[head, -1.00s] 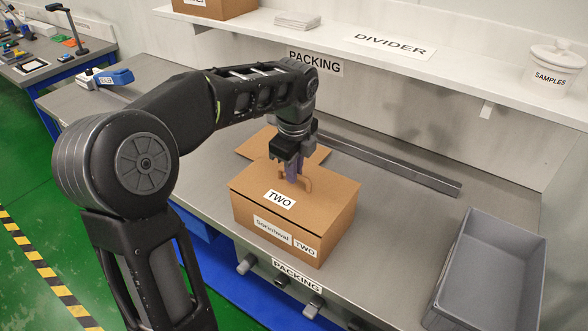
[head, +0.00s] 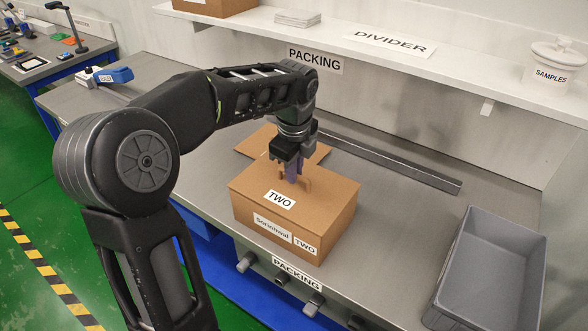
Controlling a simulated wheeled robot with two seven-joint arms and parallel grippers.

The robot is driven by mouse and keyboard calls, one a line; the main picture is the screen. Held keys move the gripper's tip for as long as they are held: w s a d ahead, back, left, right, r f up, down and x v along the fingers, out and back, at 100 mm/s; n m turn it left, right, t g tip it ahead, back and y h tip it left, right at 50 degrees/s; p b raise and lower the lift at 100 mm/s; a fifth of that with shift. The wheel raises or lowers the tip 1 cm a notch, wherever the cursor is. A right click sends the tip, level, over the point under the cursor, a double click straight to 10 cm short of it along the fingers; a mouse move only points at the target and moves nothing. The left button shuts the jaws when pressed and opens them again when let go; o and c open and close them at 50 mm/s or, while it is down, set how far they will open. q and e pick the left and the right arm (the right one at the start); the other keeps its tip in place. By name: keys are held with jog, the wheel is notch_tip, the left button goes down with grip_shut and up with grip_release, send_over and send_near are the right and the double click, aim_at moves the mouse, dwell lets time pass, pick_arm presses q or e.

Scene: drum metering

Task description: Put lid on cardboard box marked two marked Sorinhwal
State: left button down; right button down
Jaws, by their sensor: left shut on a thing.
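The cardboard box (head: 272,229) stands on the steel packing table, its front labelled "Sorinhwal" and "TWO". A cardboard lid (head: 328,193) with its own "TWO" label lies over the top of the box and covers the opening. My left gripper (head: 292,178) points down at the middle of the lid and is shut on the lid's small raised handle. The fingers partly hide the handle. I cannot tell whether the lid is fully seated. My right gripper is not in view.
A flat cardboard piece (head: 258,141) lies behind the box. A grey metal rail (head: 400,164) runs along the back of the table (head: 420,215). A grey tote (head: 490,265) stands at the right. A shelf (head: 460,72) with a samples tub (head: 553,68) is above.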

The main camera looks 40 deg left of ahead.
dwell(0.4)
pick_arm(q)
jog(key=c, duration=0.9)
grip_release()
jog(key=shift+c, duration=0.2)
jog(key=shift+r+p, duration=3.05)
jog(key=shift+r, duration=0.4)
